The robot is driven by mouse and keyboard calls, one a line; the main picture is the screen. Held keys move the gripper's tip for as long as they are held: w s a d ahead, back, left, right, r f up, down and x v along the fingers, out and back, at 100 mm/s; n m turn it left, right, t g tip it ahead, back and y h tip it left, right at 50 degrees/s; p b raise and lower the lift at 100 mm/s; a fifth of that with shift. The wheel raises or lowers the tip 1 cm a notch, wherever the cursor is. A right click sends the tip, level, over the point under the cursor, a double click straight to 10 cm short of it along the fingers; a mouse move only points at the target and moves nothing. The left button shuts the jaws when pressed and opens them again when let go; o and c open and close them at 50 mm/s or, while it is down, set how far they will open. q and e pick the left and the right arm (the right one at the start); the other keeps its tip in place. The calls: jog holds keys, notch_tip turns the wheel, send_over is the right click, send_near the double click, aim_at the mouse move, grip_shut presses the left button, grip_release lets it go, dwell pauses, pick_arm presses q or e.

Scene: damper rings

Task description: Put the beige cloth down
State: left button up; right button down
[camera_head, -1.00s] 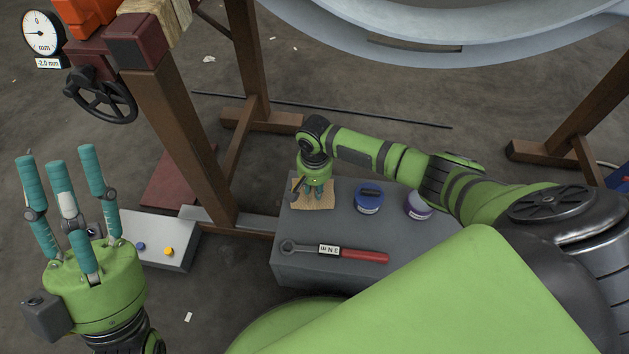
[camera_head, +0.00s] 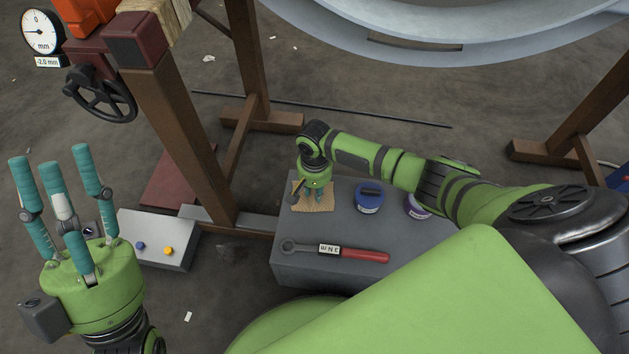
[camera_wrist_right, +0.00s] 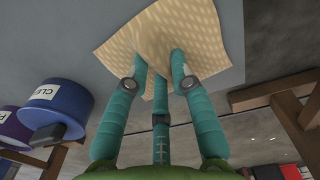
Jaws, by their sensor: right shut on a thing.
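The beige cloth (camera_head: 317,203) is at the left back part of the grey bench top (camera_head: 340,225). In the right wrist view the cloth (camera_wrist_right: 165,30) spreads around my fingertips, with a fold between them. My right gripper (camera_head: 315,192) points down at the cloth and is shut on it; its fingers also show in the right wrist view (camera_wrist_right: 163,75). The cloth looks to be on or just above the bench; I cannot tell which. My left gripper (camera_head: 52,165) is open and empty, fingers up, at the left of the head view.
A wrench with a red handle (camera_head: 362,255) lies at the front of the bench. A blue tin (camera_head: 369,200) and a purple-labelled tin (camera_head: 415,207) stand right of the cloth. A grey button box (camera_head: 157,245) and a wooden post (camera_head: 180,140) are to the left.

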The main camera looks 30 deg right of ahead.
jog(key=shift+f, duration=0.15)
jog(key=c, duration=1)
grip_release()
jog(key=c, duration=0.4)
